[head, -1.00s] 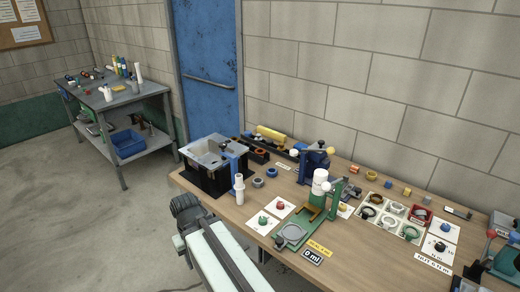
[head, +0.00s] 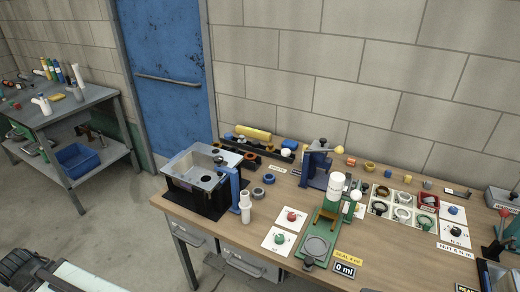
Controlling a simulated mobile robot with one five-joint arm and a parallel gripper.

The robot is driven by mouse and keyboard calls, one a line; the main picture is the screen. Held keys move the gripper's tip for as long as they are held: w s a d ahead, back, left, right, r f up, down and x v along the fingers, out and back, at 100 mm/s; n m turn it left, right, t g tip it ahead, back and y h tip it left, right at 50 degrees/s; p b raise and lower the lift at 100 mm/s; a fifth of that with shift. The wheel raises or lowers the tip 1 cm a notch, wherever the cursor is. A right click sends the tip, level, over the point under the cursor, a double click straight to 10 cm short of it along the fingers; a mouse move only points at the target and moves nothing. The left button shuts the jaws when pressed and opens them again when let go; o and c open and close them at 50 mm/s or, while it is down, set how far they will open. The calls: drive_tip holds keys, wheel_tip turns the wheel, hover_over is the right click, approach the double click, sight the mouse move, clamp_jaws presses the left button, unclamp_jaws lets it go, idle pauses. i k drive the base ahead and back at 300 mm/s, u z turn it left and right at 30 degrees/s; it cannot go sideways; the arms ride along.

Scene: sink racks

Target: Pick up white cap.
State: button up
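I cannot tell for sure which white piece is the white cap. A small round white piece (head: 285,154) sits at the right end of the black rack at the back of the bench. Another round white piece (head: 356,196) shows just right of the stacked white cylinder (head: 335,193) on the green stand. An upright white tube (head: 246,208) stands beside the blue bracket. My gripper's fingers are not in view; only a dark ribbed part and a pale link, likely of my arm, show at the lower left, well away from the bench pieces.
A grey side table (head: 75,105) stands left. Floor between them is clear.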

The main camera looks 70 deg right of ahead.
sight(285, 152)
drive_tip(key=z, duration=0.4)
drive_tip(key=i, duration=1.1)
drive_tip(key=z, duration=1.1)
drive_tip(key=k, duration=0.8)
drive_tip(key=z, duration=0.1)
drive_tip(key=i, duration=0.9)
drive_tip(key=u, duration=0.1)
